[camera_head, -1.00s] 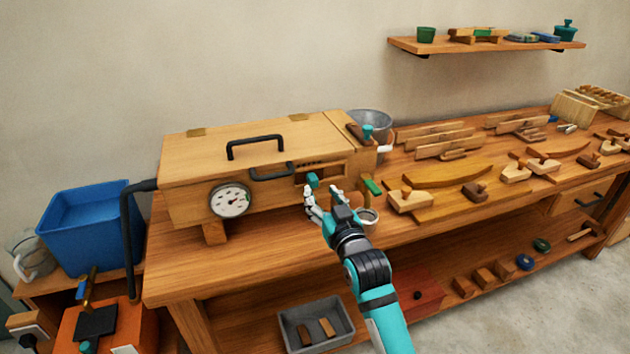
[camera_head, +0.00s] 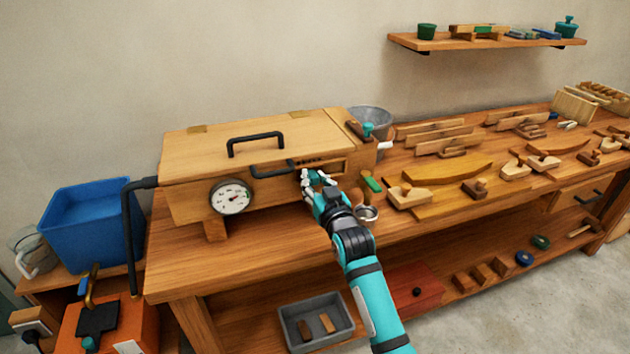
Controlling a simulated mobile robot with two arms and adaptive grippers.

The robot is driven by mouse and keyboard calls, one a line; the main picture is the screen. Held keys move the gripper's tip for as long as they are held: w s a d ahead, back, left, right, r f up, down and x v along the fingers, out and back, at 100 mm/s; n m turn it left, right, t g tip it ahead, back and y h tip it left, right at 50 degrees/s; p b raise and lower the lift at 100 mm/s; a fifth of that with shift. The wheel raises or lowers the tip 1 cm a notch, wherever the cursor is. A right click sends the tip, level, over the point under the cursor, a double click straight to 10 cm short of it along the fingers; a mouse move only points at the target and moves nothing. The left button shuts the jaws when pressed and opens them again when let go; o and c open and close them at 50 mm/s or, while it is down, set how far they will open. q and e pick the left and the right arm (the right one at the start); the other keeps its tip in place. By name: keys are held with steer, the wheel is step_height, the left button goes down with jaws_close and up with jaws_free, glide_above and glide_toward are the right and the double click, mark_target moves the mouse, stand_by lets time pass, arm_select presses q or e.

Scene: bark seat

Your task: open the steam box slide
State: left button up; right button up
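The steam box (camera_head: 270,150) is a long wooden box on the bench, with a round dial (camera_head: 232,198) and a black lid handle (camera_head: 256,143). A slot (camera_head: 333,167) with a small slide area is at the right of its front face, beside a black front handle (camera_head: 272,170). My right gripper (camera_head: 312,178) is at the slot's left part, its pale fingertips against or just in front of the face. The fingers cover the teal slide knob seen earlier. I cannot tell whether they close on it. My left gripper is not in view.
The bench top (camera_head: 250,245) in front of the box is mostly clear. A metal cup (camera_head: 367,214) and a green-topped block (camera_head: 371,184) stand close to the right of my gripper. A grey bucket (camera_head: 372,122) is behind. Clamps and planes fill the right side.

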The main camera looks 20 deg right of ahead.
jaws_close()
steer(key=d+p, duration=0.1)
steer(key=d, duration=0.4)
steer(key=shift+w+d, duration=0.1)
steer(key=shift+d, duration=0.1)
steer(key=shift+a, duration=0.1)
steer(key=shift+o, duration=2.2)
jaws_free()
steer(key=o, duration=0.4)
steer(key=shift+d, duration=0.25)
steer(key=shift+a, duration=0.15)
